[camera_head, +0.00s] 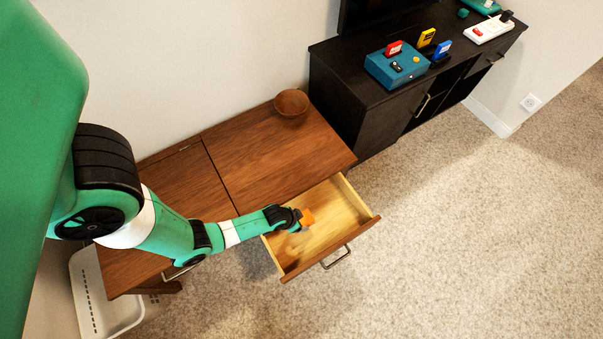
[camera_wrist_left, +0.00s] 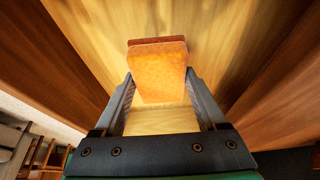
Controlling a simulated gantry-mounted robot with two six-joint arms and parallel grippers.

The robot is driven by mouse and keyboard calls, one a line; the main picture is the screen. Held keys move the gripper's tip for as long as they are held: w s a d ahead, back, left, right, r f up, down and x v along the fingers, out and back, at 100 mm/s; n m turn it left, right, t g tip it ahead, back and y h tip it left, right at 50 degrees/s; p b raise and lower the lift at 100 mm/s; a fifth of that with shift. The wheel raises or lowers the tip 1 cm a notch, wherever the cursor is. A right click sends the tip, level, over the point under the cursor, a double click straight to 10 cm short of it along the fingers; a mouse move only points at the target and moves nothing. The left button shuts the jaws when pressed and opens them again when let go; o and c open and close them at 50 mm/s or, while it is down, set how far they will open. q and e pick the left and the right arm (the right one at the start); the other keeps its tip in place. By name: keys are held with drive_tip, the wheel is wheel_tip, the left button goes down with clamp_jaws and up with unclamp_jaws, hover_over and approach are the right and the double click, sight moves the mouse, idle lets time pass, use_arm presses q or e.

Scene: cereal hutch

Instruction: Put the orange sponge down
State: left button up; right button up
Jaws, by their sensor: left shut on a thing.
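The orange sponge (camera_head: 307,217) is held by my left gripper (camera_head: 299,219) over the open drawer (camera_head: 345,205) of the brown wooden table. In the left wrist view, the sponge (camera_wrist_left: 160,68) sits between the two fingers of my left gripper (camera_wrist_left: 160,95), which are shut on it. The pale wooden drawer floor (camera_wrist_left: 215,35) lies behind the sponge, with drawer walls on both sides. I cannot tell whether the sponge touches the drawer floor. The drawer looks empty otherwise. My right gripper is not in view.
A brown bowl (camera_head: 291,102) stands on the back of the wooden table (camera_head: 260,150). A black cabinet (camera_head: 370,105) with a blue box (camera_head: 397,68) and other items on top stands at the back right. A white basket (camera_head: 95,300) is on the floor at left. Carpet at right is clear.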

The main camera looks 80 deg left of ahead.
sight(301, 221)
use_arm(q)
drive_tip(key=shift+w+a+f, duration=0.15)
drive_tip(key=shift+a+f, duration=0.15)
drive_tip(key=shift+f, duration=0.35)
drive_tip(key=b+x, duration=0.1)
drive_tip(key=x, duration=0.1)
drive_tip(key=s+b+x, duration=0.1)
drive_tip(key=b+x, duration=0.1)
drive_tip(key=shift+a+f+b, duration=0.1)
drive_tip(key=shift+b, duration=0.2)
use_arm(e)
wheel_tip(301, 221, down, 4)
use_arm(q)
drive_tip(key=o, duration=1.4)
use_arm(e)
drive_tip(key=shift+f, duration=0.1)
